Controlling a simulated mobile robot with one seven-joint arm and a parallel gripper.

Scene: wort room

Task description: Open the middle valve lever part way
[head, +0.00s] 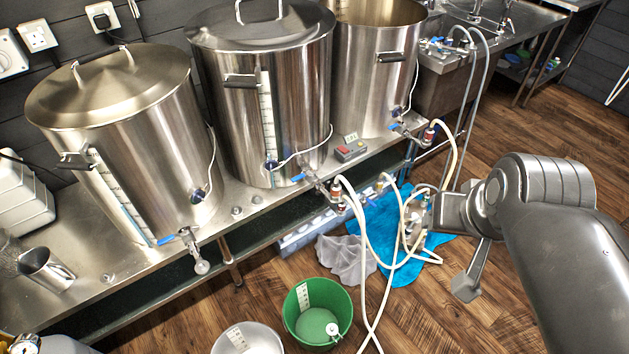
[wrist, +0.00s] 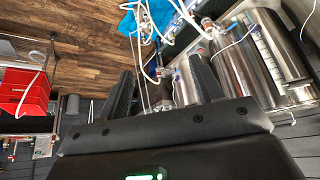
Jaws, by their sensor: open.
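The middle steel kettle (head: 270,100) stands between two others on a steel bench. Its valve (head: 316,186) sits low at the front right, with a small blue lever (head: 298,177) and a pale hose running down from it. My gripper (wrist: 165,85) is open in the wrist view, its two dark fingers apart and nothing held. Hoses and kettles show beyond and between the fingers, apart from them. In the head view my arm comes in from the right, with its end right of the middle valve and clear of it. Which valve the wrist view shows closest is hard to tell.
The left kettle (head: 120,130) and right kettle (head: 370,70) carry their own blue-levered taps. Pale hoses (head: 362,255) loop in front of the bench. A green bucket (head: 290,312) and blue cloth (head: 395,225) lie on the floor. A red crate (wrist: 24,92) shows in the wrist view.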

